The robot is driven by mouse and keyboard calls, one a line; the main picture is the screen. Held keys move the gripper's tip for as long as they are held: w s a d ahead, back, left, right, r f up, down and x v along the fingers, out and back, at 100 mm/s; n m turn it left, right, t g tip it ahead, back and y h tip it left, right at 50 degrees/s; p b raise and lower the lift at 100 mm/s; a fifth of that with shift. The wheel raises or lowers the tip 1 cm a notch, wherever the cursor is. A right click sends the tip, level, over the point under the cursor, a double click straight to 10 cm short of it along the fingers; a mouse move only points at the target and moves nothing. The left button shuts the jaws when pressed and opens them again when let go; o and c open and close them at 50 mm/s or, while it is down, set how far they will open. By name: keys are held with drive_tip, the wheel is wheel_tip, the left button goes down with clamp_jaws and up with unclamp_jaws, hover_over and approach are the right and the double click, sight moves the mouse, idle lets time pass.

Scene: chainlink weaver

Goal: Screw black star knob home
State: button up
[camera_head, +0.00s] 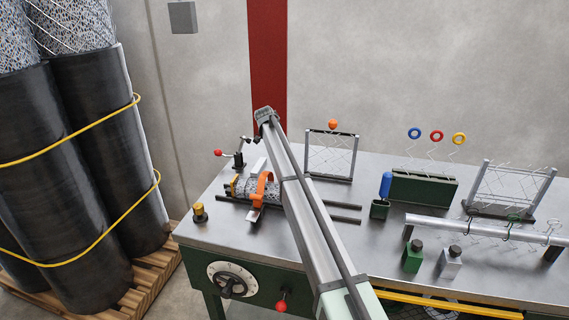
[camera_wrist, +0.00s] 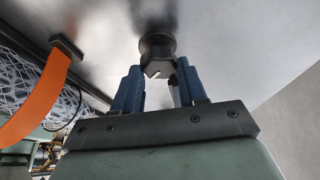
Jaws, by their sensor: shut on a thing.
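In the wrist view a dark, faceted knob (camera_wrist: 157,52), which I take to be the star knob, sits between my blue fingertips. Its round base is against a grey metal surface (camera_wrist: 105,32). My gripper (camera_wrist: 157,77) is shut on this knob, with one finger on each side. A light notch shows at its near end. I cannot tell whether it is fully seated. In the head view my arm crosses the bench, and neither the gripper nor this knob can be made out.
The steel bench (camera_head: 340,245) holds a mesh roll under an orange strap (camera_head: 264,188), which is left of the gripper in the wrist view (camera_wrist: 38,100). A red-tipped lever (camera_head: 218,153), mesh frame (camera_head: 330,155), green block (camera_head: 422,188) and bottles stand around. A dial (camera_head: 232,281) is on the front panel.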

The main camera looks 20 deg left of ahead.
drive_tip(key=shift+m+g, duration=0.4)
drive_tip(key=shift+m, duration=0.6)
drive_tip(key=o, duration=1)
drive_tip(key=shift+o, duration=0.2)
drive_tip(key=shift+w, duration=0.1)
drive_tip(key=v, duration=1.2)
